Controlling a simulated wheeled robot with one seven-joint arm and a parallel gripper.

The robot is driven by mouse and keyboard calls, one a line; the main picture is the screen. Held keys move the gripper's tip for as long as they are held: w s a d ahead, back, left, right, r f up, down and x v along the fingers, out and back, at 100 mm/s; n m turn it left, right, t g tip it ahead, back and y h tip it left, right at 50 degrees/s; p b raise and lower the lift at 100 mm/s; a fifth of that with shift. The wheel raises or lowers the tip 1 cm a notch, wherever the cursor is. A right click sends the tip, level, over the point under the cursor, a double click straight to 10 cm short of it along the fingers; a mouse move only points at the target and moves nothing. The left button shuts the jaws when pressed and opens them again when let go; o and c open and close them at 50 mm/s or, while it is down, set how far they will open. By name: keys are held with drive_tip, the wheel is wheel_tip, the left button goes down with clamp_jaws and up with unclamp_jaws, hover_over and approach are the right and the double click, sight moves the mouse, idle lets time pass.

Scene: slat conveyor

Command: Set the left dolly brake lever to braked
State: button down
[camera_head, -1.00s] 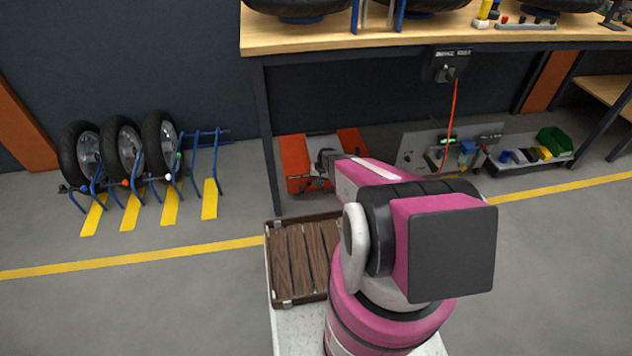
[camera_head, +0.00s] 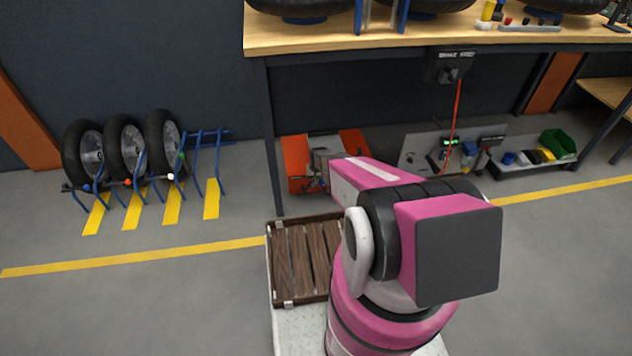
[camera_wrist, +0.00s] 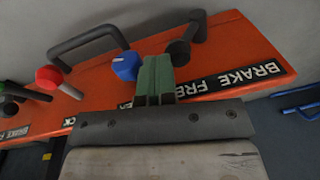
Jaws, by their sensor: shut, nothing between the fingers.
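An orange dolly (camera_head: 297,172) stands on the floor under the workbench; my gripper (camera_head: 317,180) is over it, hiding part of it. In the wrist view, the orange panel (camera_wrist: 222,42) carries a red knob (camera_wrist: 48,77) on a stem, a blue knob (camera_wrist: 126,66), and a black post with a knob (camera_wrist: 186,48). A "BRAKE FRE…" label (camera_wrist: 236,79) is at right; another label (camera_wrist: 18,132) at left is partly hidden. My gripper's green fingertips (camera_wrist: 157,72) are shut and empty, close beside the blue knob; contact cannot be told. The lever positions are unclear.
A black bar handle (camera_wrist: 88,42) rises at the panel's far edge. The workbench (camera_head: 330,37) overhangs the dolly, with a leg (camera_head: 268,140) at left. A red cable (camera_head: 456,115) hangs at right. A wheel rack (camera_head: 198,165) stands left. My wooden-slatted tray (camera_head: 281,260) is in front.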

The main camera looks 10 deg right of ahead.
sight(310, 182)
drive_tip(key=shift+a+r+h, duration=0.35)
drive_tip(key=shift+a+h, duration=0.4)
drive_tip(key=shift+h, duration=0.15)
drive_tip(key=shift+a+r+h, duration=0.3)
drive_tip(key=shift+a+h, duration=0.45)
drive_tip(key=shift+h, duration=0.15)
drive_tip(key=shift+a+r, duration=0.2)
drive_tip(key=shift+a, duration=0.95)
drive_tip(key=shift+a+f, duration=0.15)
drive_tip(key=shift+a, duration=1.05)
drive_tip(key=shift+a, duration=0.1)
drive_tip(key=shift+v, duration=0.85)
drive_tip(key=shift+w+f, duration=0.1)
drive_tip(key=shift+f, duration=0.05)
